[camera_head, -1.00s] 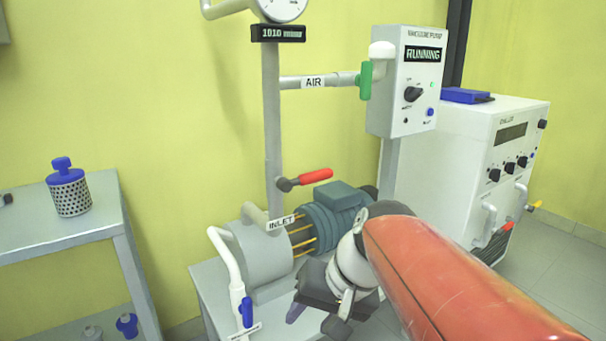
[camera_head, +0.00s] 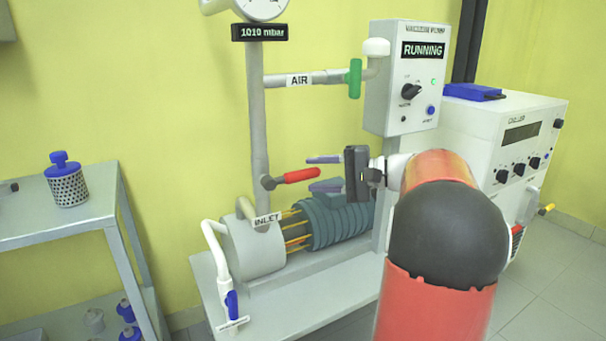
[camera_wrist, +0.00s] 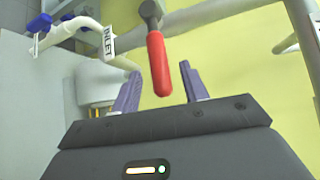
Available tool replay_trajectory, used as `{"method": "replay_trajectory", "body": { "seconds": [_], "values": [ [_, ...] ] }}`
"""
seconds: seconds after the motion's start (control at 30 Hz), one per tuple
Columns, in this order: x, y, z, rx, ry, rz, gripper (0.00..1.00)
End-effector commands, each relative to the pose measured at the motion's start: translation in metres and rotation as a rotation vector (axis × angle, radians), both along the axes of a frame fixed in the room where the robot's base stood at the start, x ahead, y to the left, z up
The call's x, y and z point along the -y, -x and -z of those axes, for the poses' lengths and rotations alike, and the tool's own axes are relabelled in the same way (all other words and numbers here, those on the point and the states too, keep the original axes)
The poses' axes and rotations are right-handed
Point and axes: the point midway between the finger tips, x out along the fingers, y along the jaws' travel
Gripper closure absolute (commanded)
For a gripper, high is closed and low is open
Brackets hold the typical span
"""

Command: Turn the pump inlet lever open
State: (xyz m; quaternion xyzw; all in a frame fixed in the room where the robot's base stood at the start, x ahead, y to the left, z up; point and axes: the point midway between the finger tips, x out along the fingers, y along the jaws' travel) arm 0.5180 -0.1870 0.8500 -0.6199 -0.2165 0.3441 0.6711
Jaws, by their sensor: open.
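The pump inlet lever (camera_head: 301,175) has a red handle and sits on the grey vertical pipe above the INLET label (camera_head: 268,219). In the head view its handle points right, roughly level and crosswise to the pipe. My gripper (camera_head: 325,173) is just right of the handle's free end, with its purple fingers spread and pointing left. In the wrist view the red lever (camera_wrist: 158,62) reaches down toward my gripper (camera_wrist: 158,88), and its tip lies between the two open fingers. I cannot see contact.
The pump (camera_head: 340,218) stands below the lever. A green AIR lever (camera_head: 355,78) is above. The control box (camera_head: 405,80) reads RUNNING, and the gauge display (camera_head: 260,32) reads 1010 mbar. A white chiller (camera_head: 500,140) stands right; a shelf (camera_head: 50,225) stands left.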

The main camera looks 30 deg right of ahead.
Motion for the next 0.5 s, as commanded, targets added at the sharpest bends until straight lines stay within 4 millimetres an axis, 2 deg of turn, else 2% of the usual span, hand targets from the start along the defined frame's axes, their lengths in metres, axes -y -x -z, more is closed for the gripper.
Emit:
{"method": "replay_trajectory", "body": {
  "seconds": [0.2, 0.5],
  "values": [
    [-0.021, -0.019, 0.004, -0.001, 0.000, -0.001, 0.56],
    [-0.026, -0.023, 0.005, -0.001, 0.001, 0.000, 0.56]
  ]
}}
